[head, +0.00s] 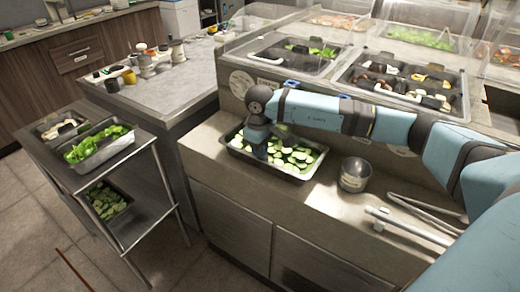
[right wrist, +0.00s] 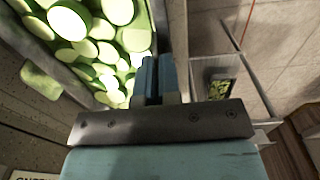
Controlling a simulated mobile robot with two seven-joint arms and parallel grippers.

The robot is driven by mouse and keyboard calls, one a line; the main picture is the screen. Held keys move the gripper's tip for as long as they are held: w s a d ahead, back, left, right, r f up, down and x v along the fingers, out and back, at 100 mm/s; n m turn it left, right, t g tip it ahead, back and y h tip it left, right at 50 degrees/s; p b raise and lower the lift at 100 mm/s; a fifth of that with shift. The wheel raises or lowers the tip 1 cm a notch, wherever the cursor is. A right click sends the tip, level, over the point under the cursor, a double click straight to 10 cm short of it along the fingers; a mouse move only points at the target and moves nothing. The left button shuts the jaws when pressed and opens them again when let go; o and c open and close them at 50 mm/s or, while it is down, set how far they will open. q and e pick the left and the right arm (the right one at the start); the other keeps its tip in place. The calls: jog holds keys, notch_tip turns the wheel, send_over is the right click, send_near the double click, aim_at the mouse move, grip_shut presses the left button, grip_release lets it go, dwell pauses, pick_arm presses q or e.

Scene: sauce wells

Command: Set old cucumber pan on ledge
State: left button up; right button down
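A steel pan of sliced cucumber (head: 290,157) sits on the front ledge (head: 320,190) of the serving counter. My right gripper (head: 257,150) reaches down at the pan's left end. In the right wrist view, the fingers (right wrist: 158,78) are close together with the rim of the cucumber pan (right wrist: 160,28) running between them; they look shut on it. The fingertips are mostly hidden by my arm in the head view. Another pan with green slices (head: 108,203) is on the lower shelf of the cart. My left gripper is not in view.
The cart (head: 125,170) at left holds a pan of greens (head: 98,145) on top. Wells with food (head: 400,85) sit behind a glass guard.

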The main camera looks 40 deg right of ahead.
jog(key=c, duration=1.2)
grip_release()
jog(key=shift+c, duration=0.2)
jog(key=shift+f, duration=0.1)
notch_tip(320, 180, up, 14)
jog(key=shift+p, duration=0.3)
jog(key=shift+a, duration=0.1)
